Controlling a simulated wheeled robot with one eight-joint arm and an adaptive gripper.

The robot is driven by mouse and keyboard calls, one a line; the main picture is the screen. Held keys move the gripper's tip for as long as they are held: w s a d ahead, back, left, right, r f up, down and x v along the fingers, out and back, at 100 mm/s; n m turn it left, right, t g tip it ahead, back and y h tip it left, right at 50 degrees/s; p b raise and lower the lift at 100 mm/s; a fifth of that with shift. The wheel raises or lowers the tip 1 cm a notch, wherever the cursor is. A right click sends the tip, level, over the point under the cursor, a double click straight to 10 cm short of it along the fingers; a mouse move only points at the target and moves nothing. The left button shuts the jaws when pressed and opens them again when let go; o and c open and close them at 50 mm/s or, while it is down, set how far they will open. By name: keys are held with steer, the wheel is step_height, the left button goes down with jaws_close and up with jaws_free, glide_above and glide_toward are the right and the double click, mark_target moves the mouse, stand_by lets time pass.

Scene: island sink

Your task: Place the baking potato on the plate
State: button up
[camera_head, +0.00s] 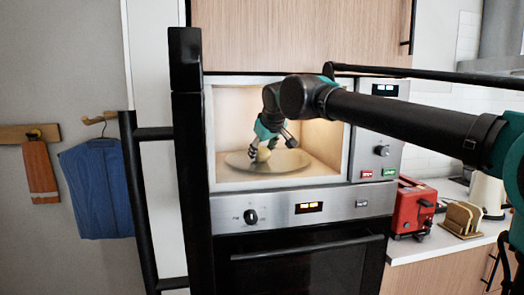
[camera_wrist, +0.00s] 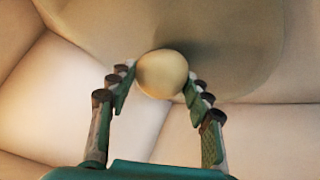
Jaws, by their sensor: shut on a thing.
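The baking potato (camera_wrist: 162,74) is a pale tan, rounded thing between my gripper's fingertips in the wrist view. It also shows small and yellowish in the head view (camera_head: 263,154). My gripper (camera_wrist: 160,82) is shut on it, one finger on each side. In the head view, my gripper (camera_head: 262,146) reaches into the lit microwave. The plate (camera_head: 290,160) is a wide, round, shallow disc inside the microwave, below the potato. Its pale surface fills the upper part of the wrist view (camera_wrist: 100,22). I cannot tell whether the potato touches it.
The microwave (camera_head: 280,187) is open at the front, and its side walls stand close around my gripper. A black oven (camera_head: 300,265) is below. A red appliance (camera_head: 412,208) and a toast rack (camera_head: 460,219) stand on the counter to the right.

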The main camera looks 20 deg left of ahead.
steer(key=o, duration=1.3)
steer(key=shift+r, duration=0.1)
steer(key=shift+s+d+r, duration=0.1)
steer(key=shift+r, duration=0.15)
steer(key=shift+v, duration=3.55)
